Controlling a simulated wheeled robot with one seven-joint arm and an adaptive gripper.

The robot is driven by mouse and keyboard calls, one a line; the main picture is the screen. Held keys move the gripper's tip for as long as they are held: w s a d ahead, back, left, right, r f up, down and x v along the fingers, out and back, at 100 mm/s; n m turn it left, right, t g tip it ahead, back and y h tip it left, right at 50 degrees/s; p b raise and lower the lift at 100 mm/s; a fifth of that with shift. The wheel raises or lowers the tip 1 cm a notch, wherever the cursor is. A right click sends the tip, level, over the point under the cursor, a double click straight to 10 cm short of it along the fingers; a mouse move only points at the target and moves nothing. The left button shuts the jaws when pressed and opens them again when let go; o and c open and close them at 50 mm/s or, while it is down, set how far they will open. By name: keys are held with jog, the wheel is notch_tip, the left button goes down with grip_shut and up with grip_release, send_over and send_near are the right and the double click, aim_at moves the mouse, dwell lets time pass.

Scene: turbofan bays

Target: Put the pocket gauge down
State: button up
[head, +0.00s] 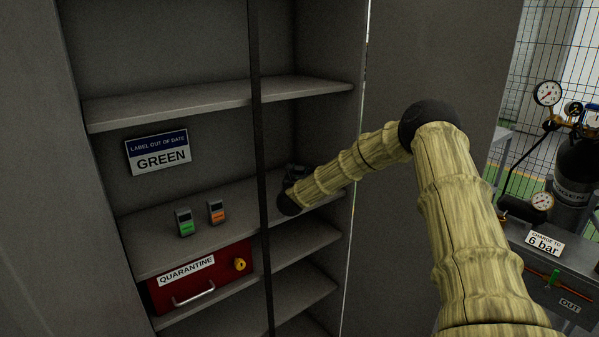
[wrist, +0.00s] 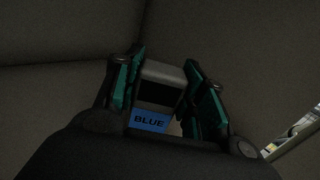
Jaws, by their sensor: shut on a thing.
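My gripper (wrist: 160,95) is shut on a pocket gauge (wrist: 164,72) in the wrist view. The gauge is a small grey box with a dark screen and a blue label reading BLUE. In the head view my gripper (head: 297,172) is inside the cabinet, over the right part of the middle shelf (head: 150,255); the arm hides most of it, and the held gauge cannot be made out there. Whether the gauge touches the shelf cannot be told. Two similar gauges stand on that shelf to the left, one with a green label (head: 185,223) and one with an orange label (head: 216,212).
A dark upright post (head: 257,150) crosses the cabinet front, left of my gripper. A sign reading LABEL OUT OF DATE, GREEN (head: 158,152) is on the back wall. A red QUARANTINE box (head: 200,282) sits below. Gas equipment with dials (head: 547,93) stands at right.

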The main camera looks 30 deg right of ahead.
jog(key=shift+f, duration=0.35)
jog(key=shift+f, duration=0.15)
jog(key=o, duration=1.2)
jog(key=shift+c, duration=0.2)
jog(key=shift+r, duration=0.25)
jog(key=b+v, duration=0.4)
jog(key=v, duration=0.6)
jog(key=shift+s+a+f, duration=0.2)
jog(key=shift+a, duration=0.05)
jog(key=shift+b+v, duration=0.3)
jog(key=shift+v, duration=0.45)
jog(key=shift+d+r, duration=0.1)
